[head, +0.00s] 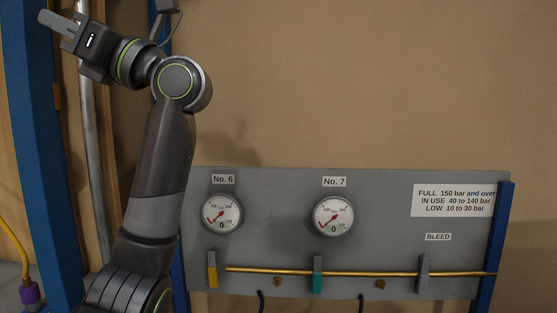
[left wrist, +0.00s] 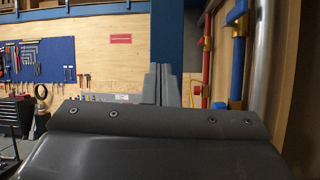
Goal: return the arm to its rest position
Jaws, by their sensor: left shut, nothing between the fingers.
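My left arm rises from the bottom left of the head view and bends at the top, with the left gripper (head: 48,20) pointing to the upper left. The gripper is shut and empty, in front of the blue post and high above the gauge panel, apart from it. In the left wrist view its grey fingers (left wrist: 161,84) stand together beyond the dark wrist housing. My right gripper is in neither view.
A grey panel (head: 385,225) holds gauge No. 6 (head: 222,213), gauge No. 7 (head: 333,216), a brass pipe (head: 390,273) and several levers. A blue post (head: 35,130) and a grey pipe (head: 94,150) stand at left. A blue tool board (left wrist: 45,60) hangs farther off.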

